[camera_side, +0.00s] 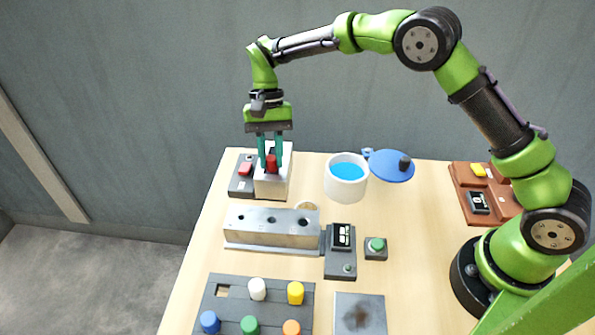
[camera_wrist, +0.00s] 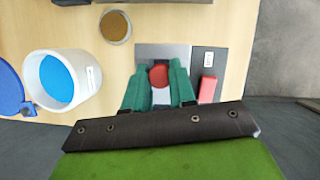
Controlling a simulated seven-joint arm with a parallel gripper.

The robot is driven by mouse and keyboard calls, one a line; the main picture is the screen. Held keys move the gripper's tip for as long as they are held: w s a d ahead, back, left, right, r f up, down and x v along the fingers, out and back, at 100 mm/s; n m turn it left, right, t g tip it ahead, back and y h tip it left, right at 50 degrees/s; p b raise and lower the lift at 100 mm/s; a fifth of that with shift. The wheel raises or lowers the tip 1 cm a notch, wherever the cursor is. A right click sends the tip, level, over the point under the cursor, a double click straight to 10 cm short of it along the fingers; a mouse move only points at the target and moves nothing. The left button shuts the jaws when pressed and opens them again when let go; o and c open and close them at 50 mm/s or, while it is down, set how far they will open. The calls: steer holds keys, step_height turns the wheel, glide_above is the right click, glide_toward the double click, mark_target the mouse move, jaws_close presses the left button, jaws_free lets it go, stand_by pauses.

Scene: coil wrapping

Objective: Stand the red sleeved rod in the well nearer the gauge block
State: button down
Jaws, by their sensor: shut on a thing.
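My gripper (camera_side: 271,160) is shut on the red sleeved rod (camera_side: 271,164), which stands about upright between the teal fingers. In the wrist view the rod's round red end (camera_wrist: 159,75) shows between the fingers (camera_wrist: 160,90). The rod is at a pale grey block (camera_side: 273,184) at the back left; its lower end is hidden, so I cannot tell whether it sits in the block or above it. A silver block (camera_side: 262,236) with several round holes of different sizes lies in front of it. I cannot tell for certain which block is the gauge block.
A dark unit with a red button (camera_side: 243,171) adjoins the pale block on the left. A white pot with blue contents (camera_side: 346,186) and its blue lid (camera_side: 391,172) are to the right. A display unit (camera_side: 340,250) and a peg board (camera_side: 235,310) are nearer the front.

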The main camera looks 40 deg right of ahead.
steer(key=c, duration=0.9)
jaws_free()
steer(key=shift+f, duration=0.1)
